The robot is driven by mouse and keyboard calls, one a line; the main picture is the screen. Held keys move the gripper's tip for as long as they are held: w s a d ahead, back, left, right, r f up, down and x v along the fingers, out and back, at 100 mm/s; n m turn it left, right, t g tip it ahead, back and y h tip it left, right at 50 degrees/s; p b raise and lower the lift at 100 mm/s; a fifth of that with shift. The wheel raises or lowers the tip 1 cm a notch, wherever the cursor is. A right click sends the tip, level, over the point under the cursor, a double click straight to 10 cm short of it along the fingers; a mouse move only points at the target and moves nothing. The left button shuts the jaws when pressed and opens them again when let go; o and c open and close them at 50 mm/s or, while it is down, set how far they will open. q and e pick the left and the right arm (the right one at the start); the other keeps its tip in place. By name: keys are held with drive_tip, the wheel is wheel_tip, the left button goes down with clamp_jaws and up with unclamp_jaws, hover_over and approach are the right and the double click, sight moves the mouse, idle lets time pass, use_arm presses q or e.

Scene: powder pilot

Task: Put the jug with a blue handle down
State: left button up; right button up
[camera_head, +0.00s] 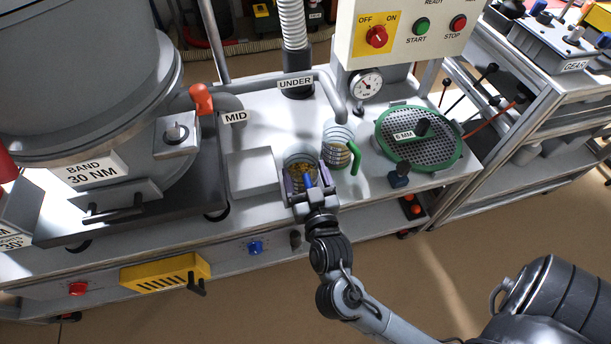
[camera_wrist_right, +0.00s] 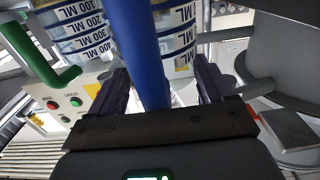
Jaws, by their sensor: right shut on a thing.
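The jug with a blue handle (camera_head: 300,161) is clear, with yellowish contents, near the front of the grey bench (camera_head: 300,118). My right gripper (camera_head: 309,182) is shut on its blue handle, which rises upright between the fingers in the right wrist view (camera_wrist_right: 140,50). The jug's marked wall (camera_wrist_right: 178,30) shows behind the handle there. The jug looks upright; whether its base touches the bench is hidden by my gripper. A similar jug with a green handle (camera_head: 338,146) stands just right of it, and its green handle (camera_wrist_right: 40,58) shows at the left of the wrist view. My left gripper is out of view.
A pale square block (camera_head: 252,171) lies left of the jug. A green-rimmed sieve (camera_head: 418,138) and a small dark knob (camera_head: 400,175) are to the right. A large drum (camera_head: 85,80) fills the left.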

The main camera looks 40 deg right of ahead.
drive_tip(key=o, duration=1.6)
drive_tip(key=shift+f, duration=0.1)
